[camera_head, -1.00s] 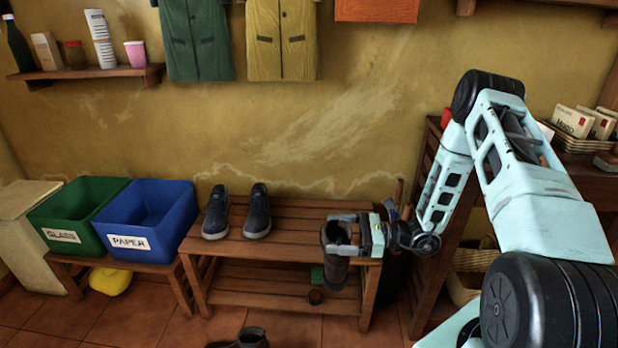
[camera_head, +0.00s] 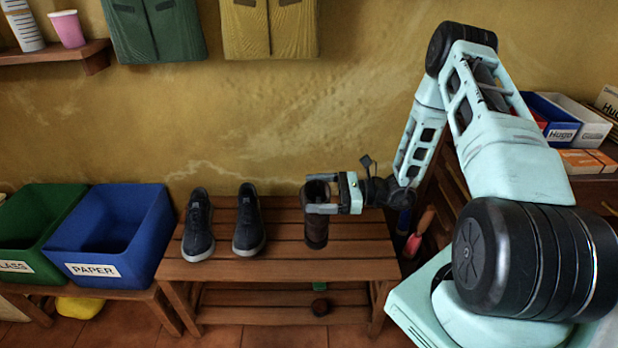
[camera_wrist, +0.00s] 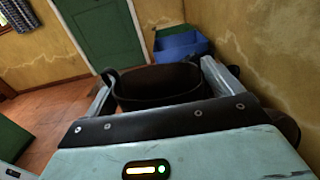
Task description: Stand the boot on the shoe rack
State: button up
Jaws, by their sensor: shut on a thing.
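The dark brown boot (camera_head: 316,231) is upright in my gripper (camera_head: 314,194), which is shut on its shaft. The boot is over the right part of the wooden shoe rack's top (camera_head: 285,262). I cannot tell whether its sole touches the slats. In the wrist view, the open top of the boot (camera_wrist: 158,86) lies between the two fingers (camera_wrist: 160,90), and its foot is hidden.
A pair of dark shoes (camera_head: 249,222) stands on the rack's left part. A blue PAPER bin (camera_head: 112,240) and a green GLASS bin (camera_head: 35,225) are at left.

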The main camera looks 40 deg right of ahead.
jog(key=shift+w+f, duration=0.1)
jog(key=shift+w, duration=0.25)
notch_tip(320, 180, down, 7)
jog(key=b, duration=0.6)
jog(key=shift+r, duration=0.2)
jog(key=shift+f+b, duration=0.35)
jog(key=shift+f, duration=0.15)
jog(key=o, duration=1.4)
jog(key=shift+c, duration=0.2)
